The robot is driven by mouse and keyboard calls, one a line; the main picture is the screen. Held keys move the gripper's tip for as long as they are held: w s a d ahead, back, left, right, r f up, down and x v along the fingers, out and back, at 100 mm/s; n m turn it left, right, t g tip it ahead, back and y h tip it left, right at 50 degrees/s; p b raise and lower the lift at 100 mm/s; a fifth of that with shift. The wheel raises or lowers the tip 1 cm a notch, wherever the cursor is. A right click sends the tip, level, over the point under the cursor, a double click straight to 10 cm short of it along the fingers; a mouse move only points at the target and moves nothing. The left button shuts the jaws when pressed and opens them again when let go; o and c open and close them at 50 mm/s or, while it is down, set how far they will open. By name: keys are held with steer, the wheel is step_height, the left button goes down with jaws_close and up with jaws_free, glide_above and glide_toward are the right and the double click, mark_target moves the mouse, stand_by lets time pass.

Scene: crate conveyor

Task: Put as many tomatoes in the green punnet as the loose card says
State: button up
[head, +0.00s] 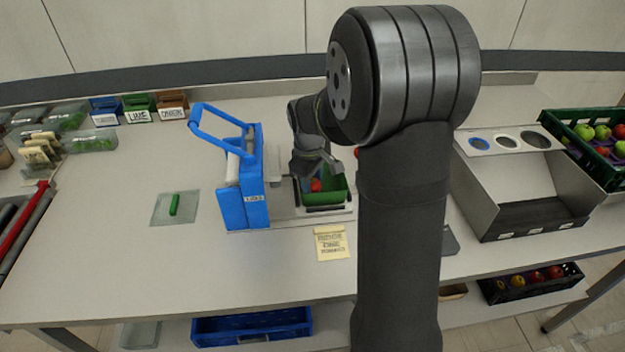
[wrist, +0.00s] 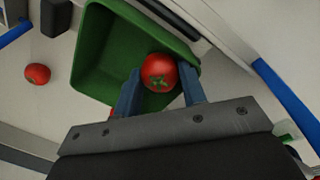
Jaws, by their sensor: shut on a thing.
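My gripper (head: 314,178) is shut on a red tomato (wrist: 159,71), which shows between the two blue fingers in the wrist view (wrist: 162,88). The tomato is over or just inside the green punnet (wrist: 97,75), near one of its walls; I cannot tell whether it touches the floor. The visible part of the punnet floor is bare; part is hidden by the gripper. In the head view the punnet (head: 325,208) stands right of the blue device. A second tomato (wrist: 38,73) lies outside the punnet. A yellow card (head: 331,243) with writing too small to read lies in front.
A blue press-like device (head: 240,190) with a raised handle stands close left of the punnet. A glass plate with a green stick (head: 175,204) lies farther left. A grey sloped bin (head: 520,185) and a green crate of fruit (head: 570,135) stand at right.

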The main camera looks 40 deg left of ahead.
steer(key=o, duration=1)
steer(key=shift+r, duration=0.1)
steer(key=shift+r, duration=3.4)
steer(key=shift+f, duration=0.1)
steer(key=shift+f, duration=3.4)
